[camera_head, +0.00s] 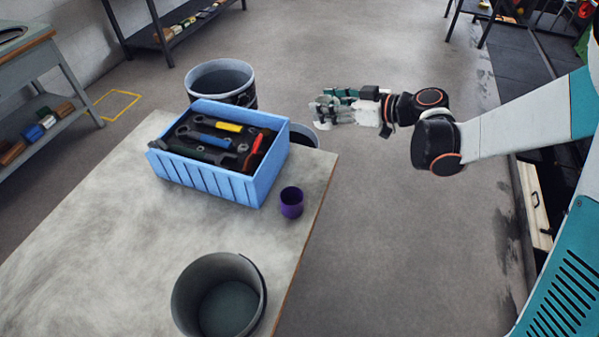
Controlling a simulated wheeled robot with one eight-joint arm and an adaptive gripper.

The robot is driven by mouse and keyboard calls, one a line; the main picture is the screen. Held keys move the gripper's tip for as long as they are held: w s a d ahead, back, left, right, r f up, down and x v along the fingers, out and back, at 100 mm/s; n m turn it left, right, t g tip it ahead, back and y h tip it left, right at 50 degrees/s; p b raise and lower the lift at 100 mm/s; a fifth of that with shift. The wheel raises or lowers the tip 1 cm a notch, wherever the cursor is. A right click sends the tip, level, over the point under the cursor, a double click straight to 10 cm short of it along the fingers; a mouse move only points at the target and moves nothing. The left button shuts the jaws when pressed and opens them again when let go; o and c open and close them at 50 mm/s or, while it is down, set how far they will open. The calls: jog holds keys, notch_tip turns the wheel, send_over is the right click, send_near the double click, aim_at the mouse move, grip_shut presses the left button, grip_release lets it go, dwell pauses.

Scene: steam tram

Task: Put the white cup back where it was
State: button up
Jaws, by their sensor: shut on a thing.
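My gripper (328,108) is at the upper middle of the head view, beyond the table's right edge and right of the blue crate. It is shut on a small pale thing between its fingers, which looks like the white cup (323,113). The fingers hide much of it, so its tilt and contents cannot be told. It is held in the air, apart from the table (120,230). No other white cup shows on the table.
A blue crate (210,177) of tools stands on the table. A purple cup (291,202) is by its right corner, and a grey bucket (218,295) is nearer. Bins stand on the floor behind the table (222,80) and below my gripper (303,133).

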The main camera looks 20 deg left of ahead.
jog(key=s+a+n+g, duration=0.3)
jog(key=a, duration=0.4)
jog(key=shift+y, duration=0.3)
jog(key=f+b, duration=0.3)
jog(key=f, duration=0.6)
jog(key=f+b, duration=0.3)
jog(key=f, duration=0.7)
jog(key=shift+w+d+f, duration=0.1)
jog(key=shift+d+f, duration=0.1)
jog(key=shift+f+b, duration=0.1)
jog(key=shift+b, duration=0.2)
jog(key=o, duration=0.9)
jog(key=shift+f, duration=0.1)
jog(key=shift+c, duration=0.2)
jog(key=o, duration=0.4)
jog(key=shift+r, duration=0.2)
